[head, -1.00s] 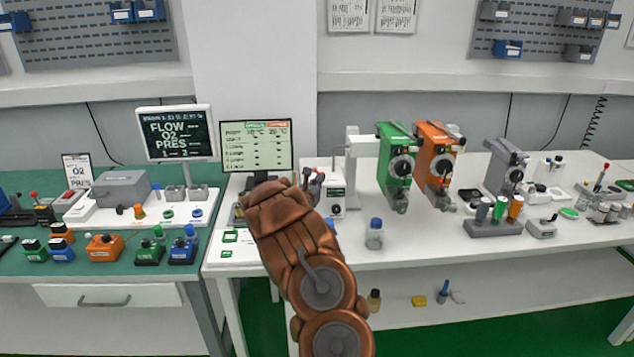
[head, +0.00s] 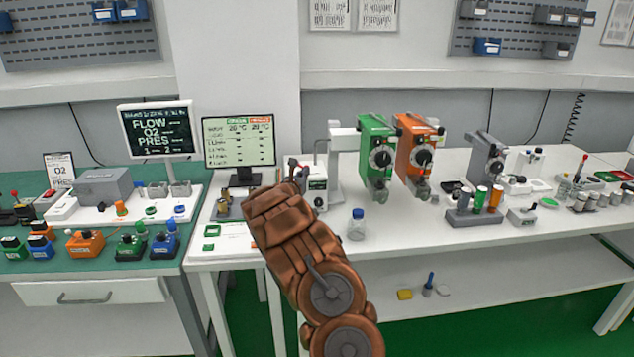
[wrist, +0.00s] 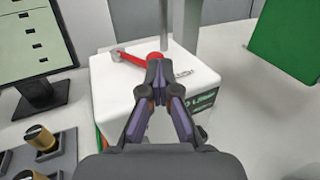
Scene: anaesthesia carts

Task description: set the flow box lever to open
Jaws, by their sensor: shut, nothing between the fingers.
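The flow box (wrist: 115,95) is a white box with a green-marked front, seen from above in the wrist view. Its red lever (wrist: 130,59) lies on top, with the round hub toward the middle and the arm pointing left. My gripper (wrist: 158,68) is shut and empty, its fingertips at the hub in the picture; whether they touch it I cannot tell. In the head view the flow box (head: 317,188) stands right of the monitor, and my brown arm hides most of the gripper.
A monitor (head: 240,142) stands left of the box. Brass knobs (wrist: 40,137) sit at its lower left. A green vaporizer (head: 377,150) and an orange one (head: 416,150) hang to the right. A small blue-capped bottle (head: 356,226) stands in front.

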